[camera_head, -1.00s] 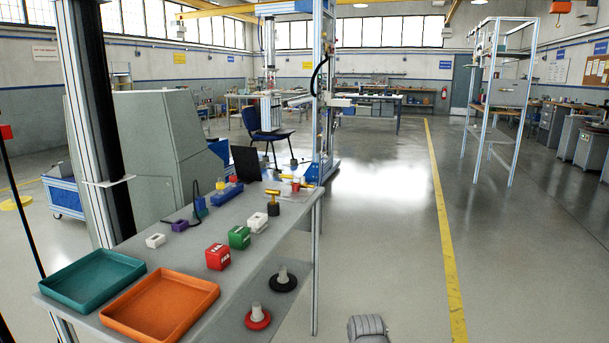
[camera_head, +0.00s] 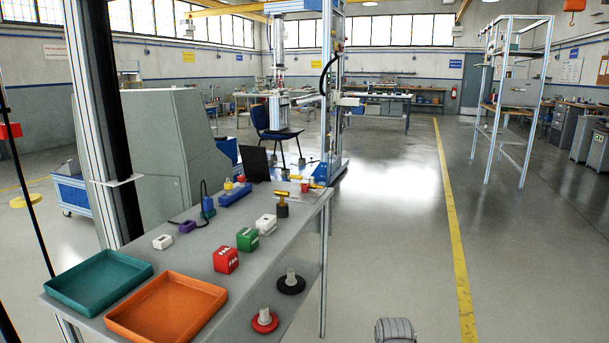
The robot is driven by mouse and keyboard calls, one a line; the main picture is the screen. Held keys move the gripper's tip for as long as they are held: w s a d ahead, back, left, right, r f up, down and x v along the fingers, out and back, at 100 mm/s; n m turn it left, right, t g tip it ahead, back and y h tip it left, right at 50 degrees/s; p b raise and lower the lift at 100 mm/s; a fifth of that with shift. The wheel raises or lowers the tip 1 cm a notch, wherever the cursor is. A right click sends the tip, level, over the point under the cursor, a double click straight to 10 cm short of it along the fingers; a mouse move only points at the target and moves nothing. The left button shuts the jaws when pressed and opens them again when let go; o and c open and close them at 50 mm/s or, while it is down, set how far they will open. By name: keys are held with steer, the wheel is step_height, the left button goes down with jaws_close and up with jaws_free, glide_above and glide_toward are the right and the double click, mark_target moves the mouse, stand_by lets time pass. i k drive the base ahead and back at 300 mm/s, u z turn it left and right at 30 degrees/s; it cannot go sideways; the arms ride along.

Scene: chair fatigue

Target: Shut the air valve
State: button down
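I cannot single out the air valve with certainty. A yellow-handled piece with a dark base (camera_head: 282,204) stands upright on the grey workbench (camera_head: 190,262). A second small yellow handle (camera_head: 301,178) lies near the bench's far end, by the test rig (camera_head: 329,110); it is too small to tell whether it is a valve or how it is set. My gripper does not show clearly; only a grey rounded part (camera_head: 396,331), likely of my own arm, shows at the bottom edge, apart from the bench.
The bench holds a teal tray (camera_head: 75,305), an orange tray (camera_head: 140,325), a red block (camera_head: 226,260), a green block (camera_head: 247,240) and a white block (camera_head: 266,224). A blue chair (camera_head: 275,128) stands behind. The floor right of the bench is clear.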

mark_target(300, 177)
steer(key=z, duration=0.05)
steer(key=i, duration=0.95)
steer(key=u, duration=0.05)
